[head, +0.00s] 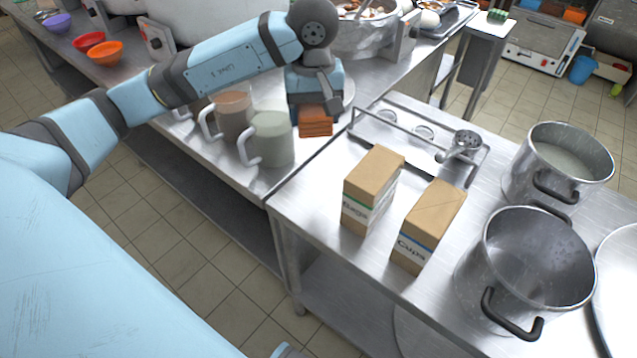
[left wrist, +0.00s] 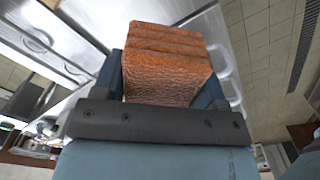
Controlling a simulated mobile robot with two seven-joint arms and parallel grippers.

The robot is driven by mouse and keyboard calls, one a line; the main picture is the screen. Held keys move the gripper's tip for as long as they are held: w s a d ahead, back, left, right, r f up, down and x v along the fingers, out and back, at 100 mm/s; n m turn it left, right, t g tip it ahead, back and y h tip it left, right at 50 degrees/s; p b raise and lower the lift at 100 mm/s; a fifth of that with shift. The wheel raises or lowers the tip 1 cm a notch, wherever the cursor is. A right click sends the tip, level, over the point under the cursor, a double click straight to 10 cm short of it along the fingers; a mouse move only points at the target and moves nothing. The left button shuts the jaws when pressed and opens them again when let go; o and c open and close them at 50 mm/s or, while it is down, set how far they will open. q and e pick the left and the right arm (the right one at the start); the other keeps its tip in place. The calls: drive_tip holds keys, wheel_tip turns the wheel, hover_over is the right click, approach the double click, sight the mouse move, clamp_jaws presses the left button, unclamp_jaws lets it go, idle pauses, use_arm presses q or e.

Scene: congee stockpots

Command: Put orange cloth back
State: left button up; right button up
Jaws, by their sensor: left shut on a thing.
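An orange folded cloth (head: 315,122) hangs below my left gripper (head: 314,104), which points down over the right end of the left counter, close to the gap between the two counters. In the left wrist view the cloth (left wrist: 166,62) sits between the two fingers of the left gripper (left wrist: 165,85), and they are shut on it. The cloth is a stack of several layers. I cannot tell whether its underside touches the counter. My right gripper is not in view.
Pitchers, one whitish (head: 271,140) and one brownish (head: 233,115), stand left of the cloth. The right counter holds a wire rack (head: 375,137) with a ladle (head: 462,143), a Bags box (head: 371,190), a Cups box (head: 428,228) and steel pots (head: 527,270). Bowls (head: 95,53) sit far left.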

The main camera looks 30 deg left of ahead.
use_arm(q)
hover_over(315, 191)
wheel_tip(315, 191, down, 14)
drive_tip(key=shift+f+b, duration=0.1)
drive_tip(key=shift+b, duration=0.25)
drive_tip(key=shift+f, duration=2.65)
drive_tip(key=o, duration=0.4)
drive_tip(key=shift+b, duration=0.3)
drive_tip(key=o, duration=0.4)
drive_tip(key=shift+o, duration=0.2)
